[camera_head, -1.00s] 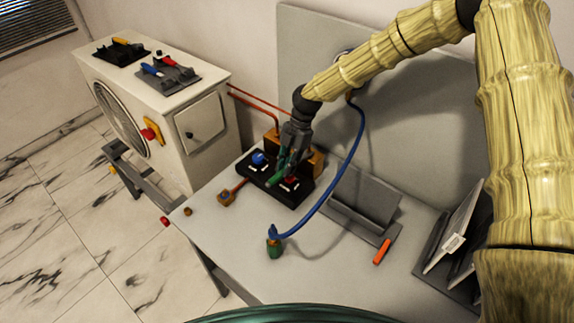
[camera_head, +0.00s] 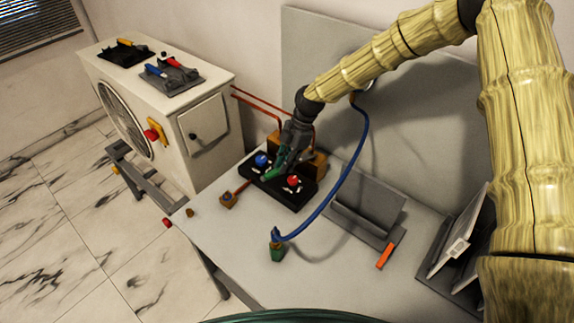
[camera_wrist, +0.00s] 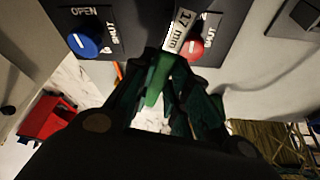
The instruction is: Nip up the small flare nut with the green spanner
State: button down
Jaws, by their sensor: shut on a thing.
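My gripper (camera_head: 281,165) is shut on the green spanner (camera_head: 271,176), above the black valve panel (camera_head: 296,199). In the wrist view the green spanner (camera_wrist: 158,78) sits between the dark fingers and points up the picture, toward the panel. A white "17 mm" label (camera_wrist: 180,30) shows at its far end, between the blue knob (camera_wrist: 83,42) and the red knob (camera_wrist: 195,46). Brass-coloured blocks (camera_head: 317,164) stand behind the panel, with copper pipes (camera_head: 262,103) running to that area. I cannot make out the small flare nut; the gripper hides part of this spot.
A blue hose (camera_head: 345,181) arcs over the grey bench (camera_head: 326,262) to a green-and-brass fitting (camera_head: 277,251). A grey rack (camera_head: 366,210) and orange-handled tool (camera_head: 385,255) are at right. A white outdoor unit (camera_head: 211,95) stands left. The front bench is mostly clear.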

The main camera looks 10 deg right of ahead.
jog(key=shift+w+a+m, duration=0.2)
jog(key=shift+w+m, duration=0.2)
dwell(0.7)
jog(key=shift+s+d+n, duration=0.4)
jog(key=shift+s+n, duration=0.4)
jog(key=shift+n, duration=0.1)
dwell(0.5)
jog(key=shift+a+b, duration=0.15)
jog(key=shift+b, duration=0.15)
jog(key=shift+s+a, duration=0.65)
jog(key=shift+a, duration=0.3)
jog(key=shift+s+a, duration=0.65)
jog(key=shift+a, duration=0.3)
jog(key=shift+r, duration=0.15)
jog(key=shift+r+p, duration=0.95)
jog(key=shift+r, duration=1.2)
jog(key=shift+s+a, duration=0.1)
